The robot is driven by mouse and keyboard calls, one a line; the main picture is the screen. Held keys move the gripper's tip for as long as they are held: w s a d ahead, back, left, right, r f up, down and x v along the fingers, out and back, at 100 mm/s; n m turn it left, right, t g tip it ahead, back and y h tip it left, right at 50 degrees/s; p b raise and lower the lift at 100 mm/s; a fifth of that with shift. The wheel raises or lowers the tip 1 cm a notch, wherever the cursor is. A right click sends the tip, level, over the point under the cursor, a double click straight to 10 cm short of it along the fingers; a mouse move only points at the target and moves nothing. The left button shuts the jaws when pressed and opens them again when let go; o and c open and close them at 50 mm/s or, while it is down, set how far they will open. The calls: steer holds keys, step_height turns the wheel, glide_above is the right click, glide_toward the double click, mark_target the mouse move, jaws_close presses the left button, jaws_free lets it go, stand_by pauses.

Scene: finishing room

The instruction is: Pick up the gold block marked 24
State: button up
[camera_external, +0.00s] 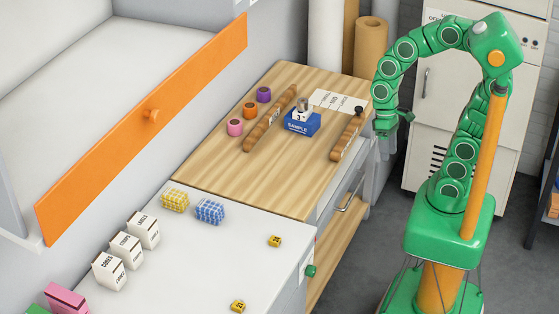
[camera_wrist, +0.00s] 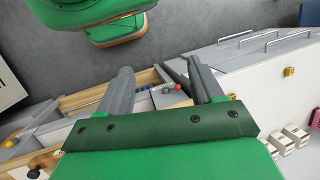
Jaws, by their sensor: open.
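Two small gold blocks with dark marks lie on the white counter in the external view. One gold block (camera_external: 274,240) is near the counter's right side, and the other gold block (camera_external: 238,306) is at the bottom edge. The marks are too small to tell which is 24. In the wrist view a gold block (camera_wrist: 289,71) shows at the right, and a small gold thing (camera_wrist: 232,97) shows just beside the right finger. My gripper (camera_external: 394,120) is raised to the right of the wooden top, well away from both blocks. In the wrist view its fingers (camera_wrist: 162,82) are apart and empty.
A wooden top (camera_external: 225,165) holds rolling pins, a blue sample block (camera_external: 301,122) and coloured pots. White boxes (camera_external: 125,248) and yellow and blue checked blocks (camera_external: 210,211) stand on the white counter. An orange-fronted drawer (camera_external: 150,125) juts out at the left.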

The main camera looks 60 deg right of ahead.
mark_target(276, 238)
steer(key=w+a+f+m+y, duration=0.3)
steer(key=w+a+y, duration=0.1)
steer(key=w+a, duration=0.35)
steer(key=w+a+f+m+y, duration=0.3)
steer(key=w+a+m+y, duration=0.1)
steer(key=w+a, duration=0.4)
steer(key=w+a+f+m+t, duration=0.1)
steer(key=w+f+m, duration=0.2)
steer(key=f, duration=0.2)
steer(key=w+a+f+m+t+y, duration=0.1)
steer(key=w+f+m, duration=0.3)
steer(key=f, duration=0.1)
steer(key=w+a+f+m+t+y, duration=0.1)
steer(key=w+a+f+m, duration=0.1)
steer(key=w+f+m, duration=0.1)
steer(key=shift+w+f+m, duration=0.15)
steer(key=shift+w+f, duration=0.2)
steer(key=shift+f, duration=0.3)
steer(key=shift+w+f+m, duration=0.15)
steer(key=shift+w+f, duration=0.15)
steer(key=shift+f, duration=0.3)
steer(key=shift+s+x, duration=0.15)
steer(key=shift+x, duration=1.4)
steer(key=shift+s+x, duration=0.15)
steer(key=shift+x, duration=1.45)
steer(key=shift+w+a+f, duration=0.1)
steer(key=shift+a+f, duration=0.2)
steer(key=shift+a, duration=0.35)
jaws_close()
